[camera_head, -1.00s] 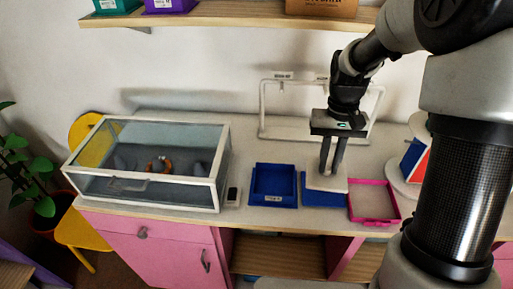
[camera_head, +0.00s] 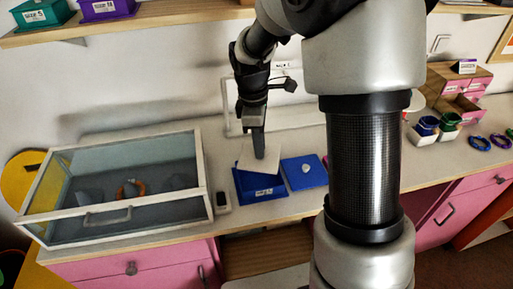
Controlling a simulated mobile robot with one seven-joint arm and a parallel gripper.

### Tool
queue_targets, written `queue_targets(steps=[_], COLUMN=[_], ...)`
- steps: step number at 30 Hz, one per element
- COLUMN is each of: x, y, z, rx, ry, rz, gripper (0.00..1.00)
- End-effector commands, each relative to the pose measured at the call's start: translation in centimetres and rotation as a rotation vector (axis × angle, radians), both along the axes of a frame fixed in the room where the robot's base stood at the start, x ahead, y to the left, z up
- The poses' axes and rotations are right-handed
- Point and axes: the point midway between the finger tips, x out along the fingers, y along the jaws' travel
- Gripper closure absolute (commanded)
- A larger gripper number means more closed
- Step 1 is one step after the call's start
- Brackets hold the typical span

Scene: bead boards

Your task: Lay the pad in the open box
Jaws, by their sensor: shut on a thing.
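The open box (camera_head: 262,193) is blue, with a white label on its front wall, and stands on the counter. My gripper (camera_head: 259,152) is above it, shut on the flat cream pad (camera_head: 246,157). The pad is tilted over the back of the box, and part of it hides the inside. I cannot tell whether the pad touches the box. The blue lid (camera_head: 292,178), with a pale round knob (camera_head: 306,168), lies just right of the box.
A glass display case (camera_head: 120,236) with a white frame stands at left, and a small white device (camera_head: 222,199) sits between it and the box. A white rack (camera_head: 228,106) stands behind.

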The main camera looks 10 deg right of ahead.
Motion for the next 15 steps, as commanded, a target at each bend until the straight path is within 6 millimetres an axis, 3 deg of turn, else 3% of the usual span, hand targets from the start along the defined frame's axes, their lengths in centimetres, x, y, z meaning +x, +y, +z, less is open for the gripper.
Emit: queue_targets(steps=[3,6,15], x=[0.54,0.80,0.97], y=[0.12,0.12,0.13], z=[-0.40,-0.43,-1.05], rx=[-0.014,-0.023,-0.031], ry=[0.000,0.004,0.010], rz=[0.251,0.393,0.495], gripper=[1.00,1.00,1.00])
